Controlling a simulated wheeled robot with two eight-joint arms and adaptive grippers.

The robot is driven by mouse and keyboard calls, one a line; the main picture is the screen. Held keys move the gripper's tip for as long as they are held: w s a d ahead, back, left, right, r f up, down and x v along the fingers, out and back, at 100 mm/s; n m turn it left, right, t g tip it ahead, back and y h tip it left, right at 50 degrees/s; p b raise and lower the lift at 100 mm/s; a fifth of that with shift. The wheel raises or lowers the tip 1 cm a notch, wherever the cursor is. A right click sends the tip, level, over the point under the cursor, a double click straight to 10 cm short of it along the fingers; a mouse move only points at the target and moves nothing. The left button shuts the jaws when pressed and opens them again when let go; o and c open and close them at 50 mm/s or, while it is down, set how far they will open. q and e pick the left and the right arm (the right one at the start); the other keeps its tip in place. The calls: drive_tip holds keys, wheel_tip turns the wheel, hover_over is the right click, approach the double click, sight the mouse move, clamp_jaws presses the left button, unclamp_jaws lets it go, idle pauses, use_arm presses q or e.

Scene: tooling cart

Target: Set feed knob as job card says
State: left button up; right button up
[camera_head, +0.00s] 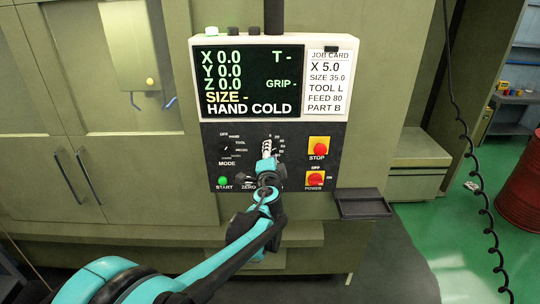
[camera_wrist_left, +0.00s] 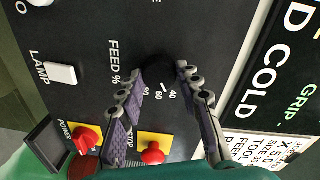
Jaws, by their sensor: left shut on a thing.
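The job card (camera_head: 324,82) at the upper right of the control panel reads X 5.0, SIZE 35.0, TOOL L, FEED 80, PART B. The black feed knob (camera_wrist_left: 156,69) sits beside the "FEED %" label in the left wrist view, with scale numbers such as 40, 60 and 80 near it. My left gripper (camera_head: 267,156) is at the knob and mostly hides it in the head view. In the left wrist view my left gripper (camera_wrist_left: 161,73) has one finger on each side of the knob, shut on it. My right gripper is not in view.
The screen (camera_head: 250,83) shows X, Y, Z at 0.0 and HAND COLD. The mode dial (camera_head: 227,148), green start button (camera_head: 223,181), red stop button (camera_head: 319,149) and red power switch (camera_head: 315,179) are close by. A small dark tray (camera_head: 362,204) juts out at lower right.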

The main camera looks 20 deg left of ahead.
use_arm(q)
drive_tip(key=m+y+b, duration=0.1)
drive_tip(key=m+b, duration=0.1)
drive_tip(key=m, duration=0.8)
drive_tip(key=shift+d+f+m, duration=0.1)
drive_tip(key=shift+m, duration=0.3)
idle(0.4)
drive_tip(key=o, duration=1.2)
drive_tip(key=shift+c, duration=0.2)
drive_tip(key=v, duration=1.2)
